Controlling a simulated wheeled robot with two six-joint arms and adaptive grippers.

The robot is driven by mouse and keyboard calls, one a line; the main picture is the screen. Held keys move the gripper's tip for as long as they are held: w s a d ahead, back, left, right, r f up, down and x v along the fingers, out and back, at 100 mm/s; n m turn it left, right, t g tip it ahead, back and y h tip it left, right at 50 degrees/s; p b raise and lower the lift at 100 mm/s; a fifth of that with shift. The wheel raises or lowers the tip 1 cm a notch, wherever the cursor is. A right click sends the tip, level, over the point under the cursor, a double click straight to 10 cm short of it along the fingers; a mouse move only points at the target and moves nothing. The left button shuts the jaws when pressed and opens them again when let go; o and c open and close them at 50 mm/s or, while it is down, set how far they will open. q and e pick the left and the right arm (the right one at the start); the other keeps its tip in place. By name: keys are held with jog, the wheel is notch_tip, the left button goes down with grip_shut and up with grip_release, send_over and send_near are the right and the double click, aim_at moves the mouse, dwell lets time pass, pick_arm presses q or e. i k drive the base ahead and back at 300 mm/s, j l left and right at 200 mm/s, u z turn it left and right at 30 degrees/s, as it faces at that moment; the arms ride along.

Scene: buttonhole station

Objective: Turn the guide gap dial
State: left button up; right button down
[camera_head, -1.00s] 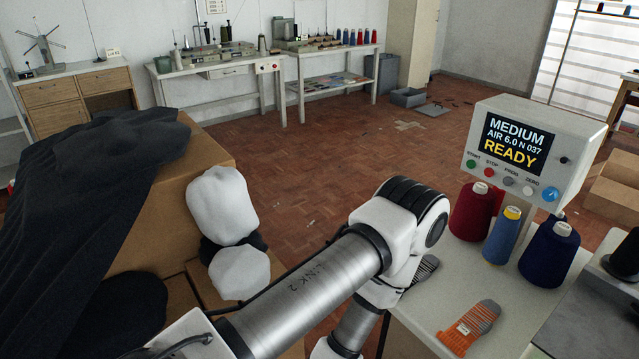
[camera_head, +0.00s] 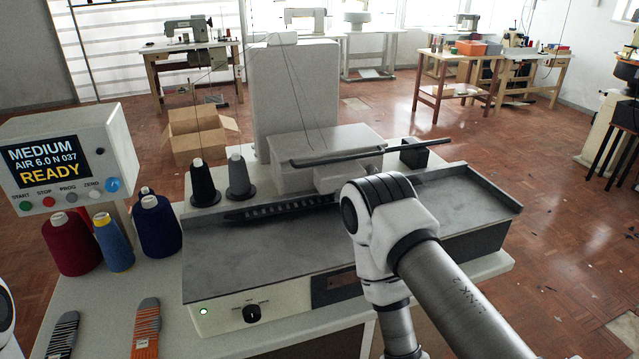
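A black dial (camera_head: 252,314) with small markings around it sits on the pale front panel of the buttonhole machine (camera_head: 300,240). The markings are too small to read, and I cannot tell its setting. A lit green lamp (camera_head: 204,311) is to its left. A blue knob (camera_head: 113,185) is on the control box (camera_head: 65,150), whose screen reads MEDIUM, AIR 6.0 N 037, READY. My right arm's elbow stands in front of the machine's right part and hides some of it. Neither gripper is in view.
Red (camera_head: 70,245), blue (camera_head: 115,250) and navy (camera_head: 158,230) thread cones stand left of the machine. Black (camera_head: 204,185) and grey (camera_head: 240,178) cones stand behind its plate. A grey sock (camera_head: 63,335) and an orange sock (camera_head: 146,325) lie on the table at front left.

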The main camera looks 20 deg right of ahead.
aim_at(250, 314)
jog(key=i+j, duration=0.25)
jog(key=i+j+z, duration=0.1)
jog(key=j, duration=0.3)
jog(key=i+j, duration=0.3)
jog(key=l, duration=0.55)
jog(key=k+l, duration=0.15)
jog(key=l, duration=0.4)
